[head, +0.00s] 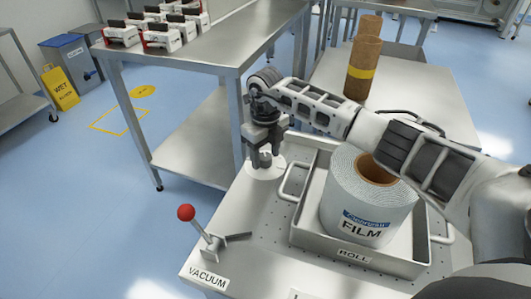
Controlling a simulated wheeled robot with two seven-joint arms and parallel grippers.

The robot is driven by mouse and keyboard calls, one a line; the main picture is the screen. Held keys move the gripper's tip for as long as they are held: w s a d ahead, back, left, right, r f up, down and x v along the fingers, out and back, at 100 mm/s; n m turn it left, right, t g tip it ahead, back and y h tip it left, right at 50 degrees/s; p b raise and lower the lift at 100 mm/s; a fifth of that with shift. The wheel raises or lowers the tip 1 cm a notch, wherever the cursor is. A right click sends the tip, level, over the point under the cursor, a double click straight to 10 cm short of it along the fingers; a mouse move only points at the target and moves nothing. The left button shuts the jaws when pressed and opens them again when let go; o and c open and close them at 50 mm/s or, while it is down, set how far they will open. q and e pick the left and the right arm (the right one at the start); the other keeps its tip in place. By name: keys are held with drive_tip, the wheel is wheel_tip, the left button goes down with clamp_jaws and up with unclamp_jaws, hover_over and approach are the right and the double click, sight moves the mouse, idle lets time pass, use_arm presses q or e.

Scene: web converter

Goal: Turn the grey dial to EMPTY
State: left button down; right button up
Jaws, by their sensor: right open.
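My right gripper (264,157) points down over a round white plate (280,174) on the steel machine top. Its fingers are open. A small grey part shows between and below the fingertips, and it may be the grey dial; the gripper hides most of it. I cannot tell whether the fingers touch it. No EMPTY marking is readable here. My left gripper is not in view.
A FILM roll (352,207) sits in a steel tray (345,247) labelled ROLL, close under my right arm. A red-knobbed lever (187,212) stands by the VACUUM label (209,279). A steel table (205,62) stands behind, holding several red-and-white devices.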

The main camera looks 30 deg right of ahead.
drive_tip(key=shift+f, duration=0.1)
drive_tip(key=c, duration=1)
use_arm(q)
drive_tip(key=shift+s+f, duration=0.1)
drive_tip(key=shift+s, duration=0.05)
use_arm(e)
drive_tip(key=shift+o, duration=0.2)
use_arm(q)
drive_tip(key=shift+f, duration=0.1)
use_arm(e)
drive_tip(key=shift+n, duration=0.5)
drive_tip(key=n+b, duration=0.2)
drive_tip(key=n, duration=0.1)
drive_tip(key=shift+n, duration=0.4)
drive_tip(key=n+b, duration=0.1)
drive_tip(key=n, duration=0.2)
drive_tip(key=shift+n, duration=0.3)
drive_tip(key=shift+n+b, duration=0.6)
drive_tip(key=shift+n, duration=0.4)
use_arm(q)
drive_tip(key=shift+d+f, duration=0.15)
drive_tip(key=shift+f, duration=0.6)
use_arm(e)
drive_tip(key=shift+n, duration=0.8)
